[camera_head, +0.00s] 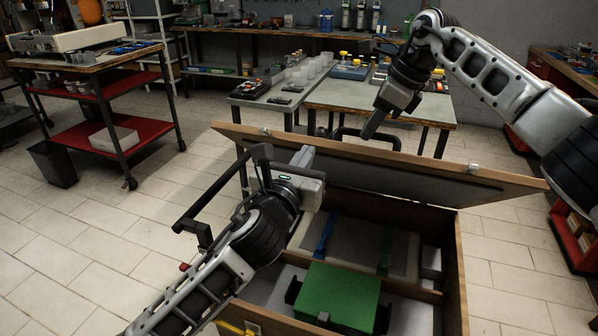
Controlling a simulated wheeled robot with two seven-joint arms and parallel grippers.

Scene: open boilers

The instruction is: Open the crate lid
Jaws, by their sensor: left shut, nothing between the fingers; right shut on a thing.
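The wooden crate (455,270) stands in front of me with its inside in view. Its lid (400,172) is raised and tilted over the far part of the crate, its dark inner face partly showing. A black handle (348,133) sticks up behind the lid's top edge. My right gripper (371,130) reaches down from the upper right and is shut on this handle. My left gripper (304,156) is shut and empty, in front of the lid near its left part. My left arm hides the crate's left side.
A green box (340,296) and grey padding (345,247) with blue and green straps lie in the crate. Workbenches (400,97) stand behind it. A red-shelved trolley (100,88) and a black bin (52,163) are at left. Tiled floor is free at left.

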